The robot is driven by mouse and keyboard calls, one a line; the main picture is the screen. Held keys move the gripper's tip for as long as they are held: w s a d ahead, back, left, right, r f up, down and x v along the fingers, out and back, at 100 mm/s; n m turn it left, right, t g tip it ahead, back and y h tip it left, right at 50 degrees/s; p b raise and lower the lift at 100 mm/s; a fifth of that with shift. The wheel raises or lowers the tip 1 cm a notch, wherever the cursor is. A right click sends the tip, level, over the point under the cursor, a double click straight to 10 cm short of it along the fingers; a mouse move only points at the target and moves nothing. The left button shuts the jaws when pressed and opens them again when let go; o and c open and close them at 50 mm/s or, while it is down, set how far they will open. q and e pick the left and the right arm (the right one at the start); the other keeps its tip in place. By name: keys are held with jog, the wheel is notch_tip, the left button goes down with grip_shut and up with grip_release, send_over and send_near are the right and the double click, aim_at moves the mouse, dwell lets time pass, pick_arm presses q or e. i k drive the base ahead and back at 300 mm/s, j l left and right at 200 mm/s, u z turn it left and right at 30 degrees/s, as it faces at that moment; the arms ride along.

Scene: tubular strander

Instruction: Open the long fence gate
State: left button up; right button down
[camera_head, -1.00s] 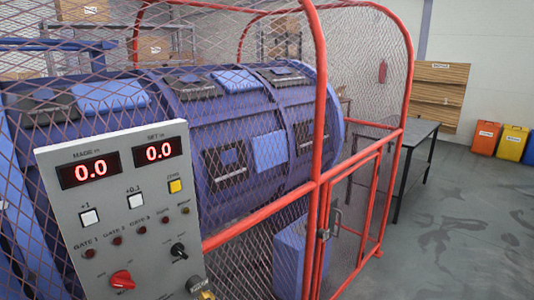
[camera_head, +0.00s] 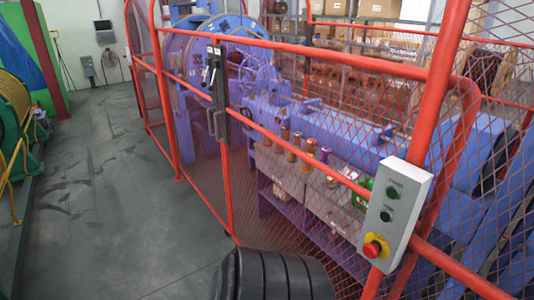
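A long red-framed mesh fence (camera_head: 300,158) runs from the far left down to the near right. A black latch with a handle (camera_head: 215,75) sits on it at an upright left of centre. The fence section beside the latch looks closed, with its frame in line with the neighbouring frame. I cannot tell for sure which section is the long gate or where its hinges are. Neither of my grippers is in view.
Blue machinery (camera_head: 345,130) stands behind the mesh. A black ribbed object (camera_head: 272,275) is at the bottom. Clear grey floor (camera_head: 110,190) lies left of the fence.

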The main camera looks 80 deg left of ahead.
aim_at(219, 62)
jog(key=k+u, duration=0.2)
jog(key=u, duration=2.3)
jog(key=i+j+z, duration=0.1)
jog(key=i+j, duration=0.15)
jog(key=i+j+z, duration=0.1)
jog(key=j, duration=0.3)
jog(key=i+j+z, duration=0.1)
jog(key=i+j, duration=0.4)
jog(key=j, duration=0.2)
jog(key=z, duration=0.05)
